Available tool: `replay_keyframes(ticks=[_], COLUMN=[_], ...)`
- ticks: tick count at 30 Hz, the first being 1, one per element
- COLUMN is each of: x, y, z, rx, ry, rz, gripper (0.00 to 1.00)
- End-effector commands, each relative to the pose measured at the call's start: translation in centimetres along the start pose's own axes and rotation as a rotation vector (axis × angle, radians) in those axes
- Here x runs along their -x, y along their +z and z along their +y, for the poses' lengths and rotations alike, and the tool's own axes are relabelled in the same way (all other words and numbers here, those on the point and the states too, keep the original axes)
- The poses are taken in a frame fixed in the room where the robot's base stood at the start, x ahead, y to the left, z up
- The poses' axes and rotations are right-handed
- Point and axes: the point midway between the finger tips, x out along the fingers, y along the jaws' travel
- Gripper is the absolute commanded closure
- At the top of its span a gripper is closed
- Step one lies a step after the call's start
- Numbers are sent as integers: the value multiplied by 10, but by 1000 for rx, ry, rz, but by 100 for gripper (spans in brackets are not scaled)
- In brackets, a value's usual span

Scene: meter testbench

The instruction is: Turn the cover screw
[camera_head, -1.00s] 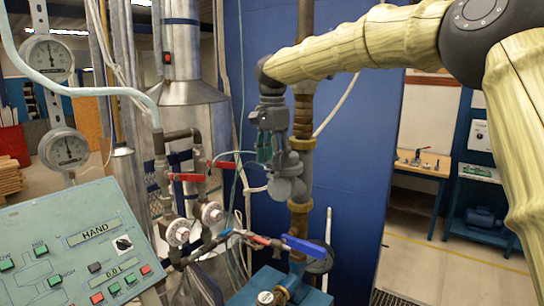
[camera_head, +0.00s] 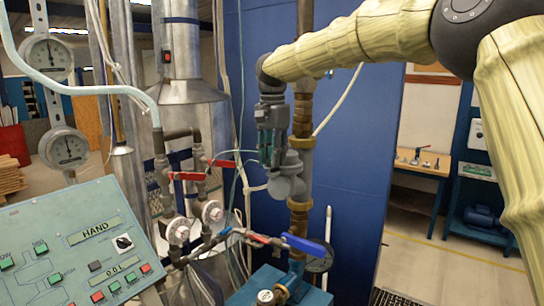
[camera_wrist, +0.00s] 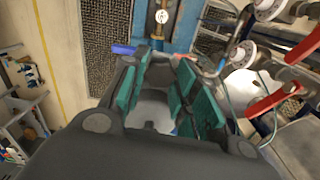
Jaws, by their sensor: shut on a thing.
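A grey round-bodied meter fitting (camera_head: 289,188) sits on the vertical brass-and-steel pipe in front of the blue panel. My gripper (camera_head: 272,160) points down at its top. In the wrist view the green finger pads of my gripper (camera_wrist: 160,98) stand on either side of a pale grey round part (camera_wrist: 152,108), which seems to be the cover screw. The jaws are closed on this part. The fingers and the gripper body hide much of its rim, so I cannot tell its turn angle.
A blue-handled valve (camera_head: 304,245) is lower on the pipe. Red-handled valves (camera_head: 188,176) and round gauges (camera_head: 212,212) stand to the left, with a green control panel (camera_head: 75,255) nearer. Thin hoses hang close to my gripper. Open floor lies to the right.

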Motion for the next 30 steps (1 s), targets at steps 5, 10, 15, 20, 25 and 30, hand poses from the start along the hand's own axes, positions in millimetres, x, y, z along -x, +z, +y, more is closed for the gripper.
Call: replay_keyframes(ticks=[5, 10, 15, 20, 25, 30], x=[0, 0, 0, 0, 0, 0], y=[0, 0, 0, 0, 0, 0], z=[0, 0, 0, 0, 0, 0], rx=[123, 225, 292, 325, 334, 333], ry=[2, 1, 1, 1, 0, 0], rz=[1, 0, 1, 1, 0, 0], gripper=[94, 94, 94, 94, 94, 94])
